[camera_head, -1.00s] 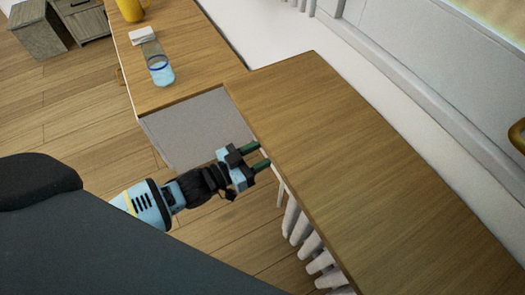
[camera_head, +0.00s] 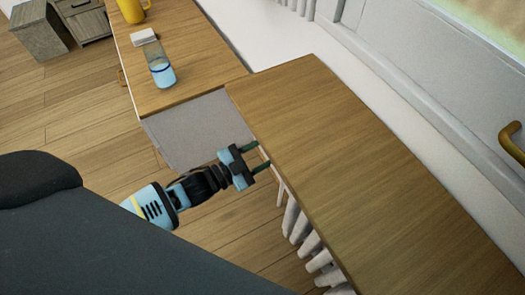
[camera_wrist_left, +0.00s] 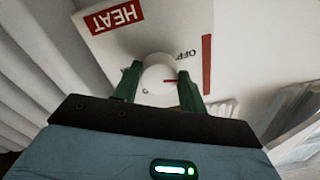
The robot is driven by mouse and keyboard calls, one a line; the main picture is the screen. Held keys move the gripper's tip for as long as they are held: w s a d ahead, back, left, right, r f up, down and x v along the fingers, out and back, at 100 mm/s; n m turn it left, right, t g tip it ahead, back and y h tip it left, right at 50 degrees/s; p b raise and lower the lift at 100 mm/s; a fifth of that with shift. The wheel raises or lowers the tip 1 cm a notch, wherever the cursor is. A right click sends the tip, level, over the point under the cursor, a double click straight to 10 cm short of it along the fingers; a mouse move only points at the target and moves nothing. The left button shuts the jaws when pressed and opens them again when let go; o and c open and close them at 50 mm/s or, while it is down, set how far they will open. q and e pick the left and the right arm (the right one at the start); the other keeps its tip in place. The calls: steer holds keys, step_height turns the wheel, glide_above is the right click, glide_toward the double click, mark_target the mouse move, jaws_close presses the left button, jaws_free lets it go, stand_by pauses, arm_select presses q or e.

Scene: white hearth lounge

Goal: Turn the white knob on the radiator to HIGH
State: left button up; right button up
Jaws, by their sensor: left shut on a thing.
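The white knob (camera_wrist_left: 158,72) sits on a white panel (camera_wrist_left: 112,52) in the left wrist view. The panel has a red HEAT label and an OFF mark, both upside down, and a red bar at the right. My left gripper (camera_wrist_left: 158,84) has its two green fingers shut on the knob, one on each side. In the head view my left gripper (camera_head: 261,156) reaches under the edge of the wooden top; the knob is hidden there. The white radiator (camera_head: 302,232) shows its ribs below that top. The HIGH mark is not readable. My right gripper is out of view.
The wooden top (camera_head: 350,150) overhangs the radiator. A brass handle (camera_head: 511,143) is at the right.

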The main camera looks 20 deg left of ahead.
arm_select(q)
steer(key=shift+r+n+g+h+b, duration=0.25)
steer(key=shift+n+b, duration=1.05)
steer(key=shift+n, duration=4.55)
steer(key=shift+n+g+h+b, duration=0.25)
steer(key=shift+n+b, duration=1)
steer(key=shift+n, duration=4.65)
steer(key=shift+r+n+g+b, duration=0.1)
steer(key=shift+n+g+b, duration=0.75)
steer(key=shift+n, duration=5)
arm_select(e)
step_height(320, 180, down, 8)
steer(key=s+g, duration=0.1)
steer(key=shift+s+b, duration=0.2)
steer(key=shift+b, duration=0.25)
arm_select(q)
steer(key=shift+t, duration=0.45)
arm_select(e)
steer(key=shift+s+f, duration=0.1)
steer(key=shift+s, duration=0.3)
